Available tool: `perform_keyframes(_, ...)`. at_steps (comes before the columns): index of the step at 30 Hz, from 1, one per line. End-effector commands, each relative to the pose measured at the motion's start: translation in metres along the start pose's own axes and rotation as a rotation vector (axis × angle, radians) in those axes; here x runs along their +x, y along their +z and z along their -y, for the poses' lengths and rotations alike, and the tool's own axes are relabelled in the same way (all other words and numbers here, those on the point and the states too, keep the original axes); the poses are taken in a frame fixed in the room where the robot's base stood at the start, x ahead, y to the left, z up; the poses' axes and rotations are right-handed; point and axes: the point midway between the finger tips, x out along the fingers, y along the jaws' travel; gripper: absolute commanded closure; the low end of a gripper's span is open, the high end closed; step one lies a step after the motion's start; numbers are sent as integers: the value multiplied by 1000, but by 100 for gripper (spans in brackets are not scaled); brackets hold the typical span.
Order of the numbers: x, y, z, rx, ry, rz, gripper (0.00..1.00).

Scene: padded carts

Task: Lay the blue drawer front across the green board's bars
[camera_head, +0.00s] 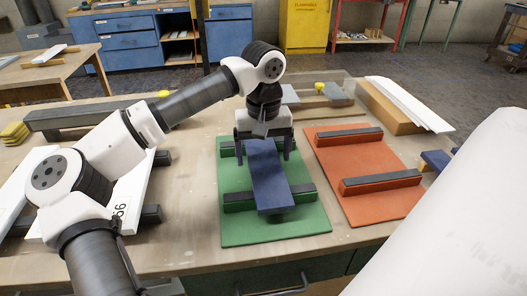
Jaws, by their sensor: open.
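The blue drawer front (268,182) is a long narrow blue panel. It lies lengthwise over the green board (240,228), crossing its near dark-topped bar (238,201) and reaching toward the far bar (228,148). Its near end sticks out a little past the near bar. My gripper (265,150) is over the panel's far end, pointing down, with one finger on each side of it. The fingers are open. The panel's far end and the middle of the far bar are partly hidden by my gripper.
A red board (352,216) with two similar bars lies to the right of the green one. White panels (408,102) rest on a wooden block behind it. White boards lie under my arm at left. A large white surface fills the lower right.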

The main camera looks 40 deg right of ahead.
Motion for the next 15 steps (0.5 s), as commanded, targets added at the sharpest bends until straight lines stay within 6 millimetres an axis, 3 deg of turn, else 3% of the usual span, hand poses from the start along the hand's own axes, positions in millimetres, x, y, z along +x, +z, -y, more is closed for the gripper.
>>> perform_keyframes(5,-23,-1,0,-1,-1,-3,13)
perform_keyframes(15,-94,0,0,-1,0,-3,13)
